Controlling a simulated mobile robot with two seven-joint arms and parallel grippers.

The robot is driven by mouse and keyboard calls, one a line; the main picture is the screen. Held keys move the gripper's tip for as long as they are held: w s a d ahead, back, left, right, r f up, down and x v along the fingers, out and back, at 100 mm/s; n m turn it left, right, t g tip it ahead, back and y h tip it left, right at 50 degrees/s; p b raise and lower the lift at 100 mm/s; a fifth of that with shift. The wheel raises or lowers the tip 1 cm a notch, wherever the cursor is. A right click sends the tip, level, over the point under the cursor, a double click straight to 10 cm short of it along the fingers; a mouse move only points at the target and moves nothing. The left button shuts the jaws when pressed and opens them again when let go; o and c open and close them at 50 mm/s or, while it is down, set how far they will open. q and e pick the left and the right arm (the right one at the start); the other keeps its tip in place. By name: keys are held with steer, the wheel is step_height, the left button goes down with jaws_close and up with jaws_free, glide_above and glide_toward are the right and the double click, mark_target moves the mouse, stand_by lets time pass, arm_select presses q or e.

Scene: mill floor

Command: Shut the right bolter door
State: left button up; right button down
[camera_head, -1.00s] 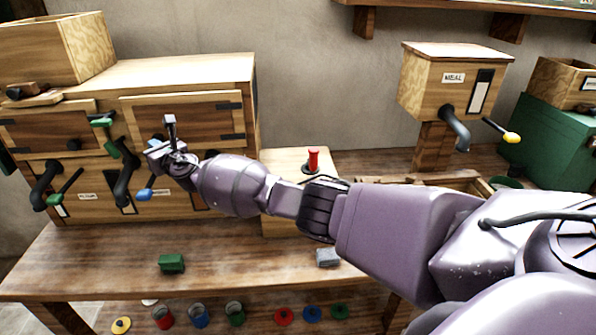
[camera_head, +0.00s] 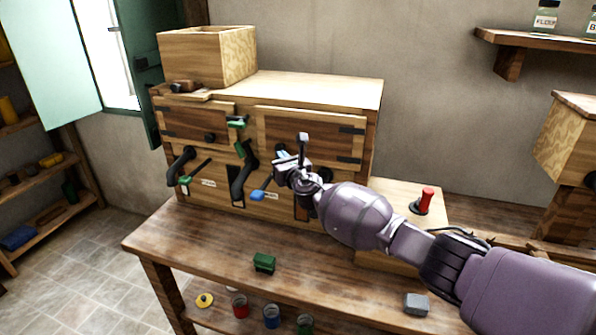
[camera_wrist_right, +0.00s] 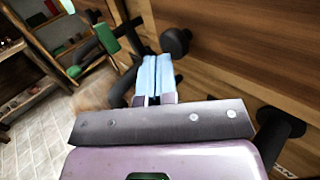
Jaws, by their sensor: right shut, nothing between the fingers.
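The right bolter door (camera_head: 310,132) is a wooden panel with dark hinges at its right edge, on the front of the wooden bolter (camera_head: 320,88). It looks flush or nearly flush with the front; I cannot tell whether a small gap is left. My right gripper (camera_head: 283,156) is in front of the door's lower left part, its blue fingers shut and empty. In the right wrist view the fingers (camera_wrist_right: 158,72) point along the wood beside a black knob (camera_wrist_right: 175,41); I cannot tell whether they touch it. My left gripper is not in view.
The left door (camera_head: 195,121) looks flush. Black cranks with green (camera_head: 185,180) and blue (camera_head: 257,195) handles stick out close to my gripper. A green block (camera_head: 264,262) and a grey block (camera_head: 416,304) lie on the bench (camera_head: 215,240). The bench's front is mostly clear.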

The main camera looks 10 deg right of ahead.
steer(key=s+a+r+m+y+p, duration=0.1)
steer(key=s+a+r+m+y, duration=0.1)
steer(key=s+m, duration=0.95)
arm_select(q)
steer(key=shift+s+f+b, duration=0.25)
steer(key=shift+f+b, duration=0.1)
steer(key=shift+b, duration=0.55)
arm_select(e)
steer(key=s+d+f+m+g+h, duration=0.2)
steer(key=s+d+f+m, duration=0.3)
steer(key=s, duration=0.8)
steer(key=s+d+f+m+g+h, duration=0.2)
steer(key=s+d+f+m, duration=0.4)
steer(key=s+f+m, duration=0.6)
steer(key=s+d+f+m+g+h, duration=0.2)
steer(key=s+d+f+m, duration=0.4)
steer(key=s+f+m, duration=0.3)
steer(key=s+f, duration=0.3)
steer(key=s, duration=0.1)
steer(key=shift+s+f+h, duration=0.15)
steer(key=shift+s+h, duration=0.15)
steer(key=shift+s, duration=0.05)
